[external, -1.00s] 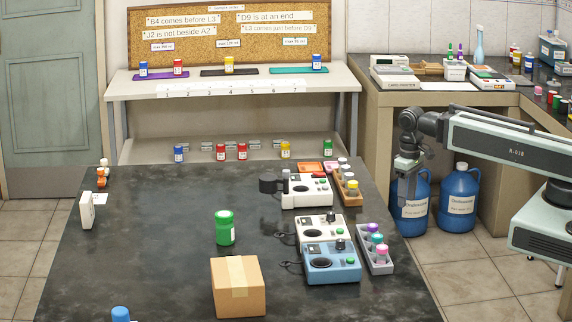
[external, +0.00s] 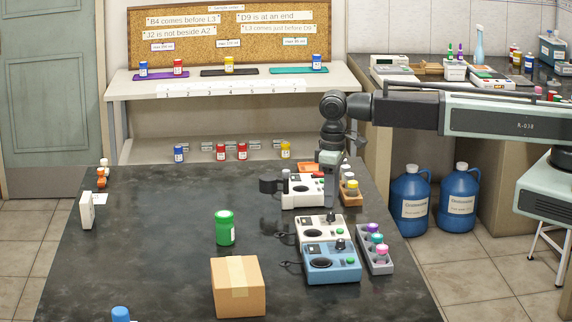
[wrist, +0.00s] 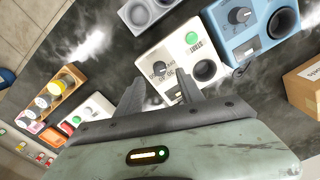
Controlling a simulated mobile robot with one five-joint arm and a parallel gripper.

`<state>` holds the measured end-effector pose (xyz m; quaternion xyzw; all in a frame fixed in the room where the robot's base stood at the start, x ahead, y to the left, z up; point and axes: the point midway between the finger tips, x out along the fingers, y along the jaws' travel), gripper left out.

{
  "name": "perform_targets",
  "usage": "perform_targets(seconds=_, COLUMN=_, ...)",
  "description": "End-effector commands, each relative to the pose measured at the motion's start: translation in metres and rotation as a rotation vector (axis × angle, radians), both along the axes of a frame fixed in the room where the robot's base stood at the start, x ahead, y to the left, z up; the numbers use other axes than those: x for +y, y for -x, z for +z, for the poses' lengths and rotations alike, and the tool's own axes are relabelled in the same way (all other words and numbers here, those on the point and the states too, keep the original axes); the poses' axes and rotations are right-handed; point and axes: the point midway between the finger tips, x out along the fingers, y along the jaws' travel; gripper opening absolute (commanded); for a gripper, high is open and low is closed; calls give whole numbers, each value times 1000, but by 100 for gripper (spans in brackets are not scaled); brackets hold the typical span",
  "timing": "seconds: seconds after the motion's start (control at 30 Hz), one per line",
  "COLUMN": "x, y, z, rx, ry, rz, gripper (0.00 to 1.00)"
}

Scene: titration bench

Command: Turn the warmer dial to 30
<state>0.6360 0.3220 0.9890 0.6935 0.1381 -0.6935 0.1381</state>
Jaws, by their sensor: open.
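Two similar dialled units stand at the right side of the dark table: a white unit (external: 310,232) and, in front of it, a blue unit (external: 331,268). Each has a dark dial, a green button and a round black plate. I cannot tell by label which one is the warmer. My gripper (external: 328,202) points down behind the white unit, by the rear white device. In the wrist view my gripper (wrist: 160,92) is open and empty. The white unit's dial (wrist: 160,68) shows just beyond the fingertips, apart from them. The blue unit's dial (wrist: 240,15) is farther right.
A wooden rack (external: 351,197) and a grey rack (external: 377,262) with coloured-capped vials are at the right. A green jar (external: 225,228) and a cardboard box (external: 238,287) stand left.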

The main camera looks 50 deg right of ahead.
Motion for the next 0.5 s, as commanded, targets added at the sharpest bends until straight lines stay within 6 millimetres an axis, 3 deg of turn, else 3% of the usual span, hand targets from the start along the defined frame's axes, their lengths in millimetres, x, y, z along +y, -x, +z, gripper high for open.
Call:
perform_targets(seconds=0.03, x=0, y=0, z=-19, rx=0, ry=0, rz=0, gripper=45)
perform_targets(seconds=0.2, x=0, y=0, z=-45, rx=0, ry=0, rz=0, gripper=45)
perform_targets(seconds=0.5, x=-1, y=0, z=-46, rx=0, ry=0, rz=0, gripper=45)
